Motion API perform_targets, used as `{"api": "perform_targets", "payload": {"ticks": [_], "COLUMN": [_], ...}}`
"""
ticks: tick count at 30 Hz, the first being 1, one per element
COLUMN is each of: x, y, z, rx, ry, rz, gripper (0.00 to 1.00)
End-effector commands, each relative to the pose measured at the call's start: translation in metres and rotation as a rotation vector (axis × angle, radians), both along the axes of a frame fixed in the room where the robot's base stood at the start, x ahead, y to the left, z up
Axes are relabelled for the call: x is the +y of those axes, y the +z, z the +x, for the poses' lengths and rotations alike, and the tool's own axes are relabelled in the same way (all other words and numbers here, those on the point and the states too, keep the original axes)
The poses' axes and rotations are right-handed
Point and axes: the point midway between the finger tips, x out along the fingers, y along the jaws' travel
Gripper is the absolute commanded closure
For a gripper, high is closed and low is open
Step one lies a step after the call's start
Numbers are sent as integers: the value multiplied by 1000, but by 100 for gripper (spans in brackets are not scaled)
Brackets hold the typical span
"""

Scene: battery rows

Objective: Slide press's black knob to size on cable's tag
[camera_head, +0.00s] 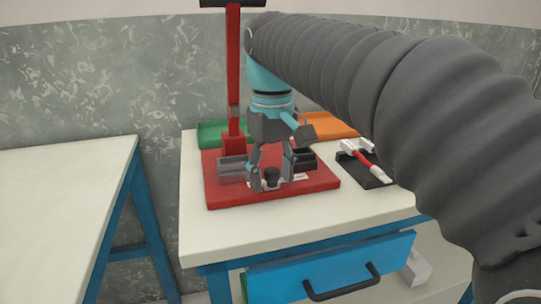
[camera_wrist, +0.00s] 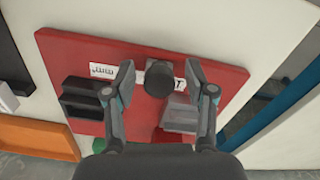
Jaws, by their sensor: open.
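The press is red, with a flat base (camera_head: 225,197) and an upright post (camera_head: 233,70); the base also shows in the wrist view (camera_wrist: 215,66). Its black knob (camera_head: 271,174) sits near the front of the base and shows as a dark round cap in the wrist view (camera_wrist: 159,79). My gripper (camera_head: 271,181) is open, pointing down, with one finger on each side of the knob. In the wrist view a gap shows between each fingertip and the knob. White labels with dark marks (camera_wrist: 102,70) lie beside the knob, partly hidden by the fingers. I cannot make out the cable or its tag.
A grey block (camera_head: 232,168) and a black block (camera_head: 303,159) stand on the base. Green (camera_head: 212,132) and orange (camera_head: 333,127) trays are behind. A red and white tool (camera_head: 364,160) lies on a black mat at right. The white tabletop (camera_head: 270,231) is clear in front.

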Motion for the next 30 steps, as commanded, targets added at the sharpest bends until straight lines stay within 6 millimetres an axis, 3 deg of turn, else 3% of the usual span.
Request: {"api": "perform_targets", "payload": {"ticks": [18, 24, 30], "x": [0, 0, 0], "y": [95, 112, 118], "z": [1, 1, 0], "rx": [-1, -1, -1], "ry": [0, 0, 0], "rz": [0, 0, 0], "gripper": [45, 45, 45]}}
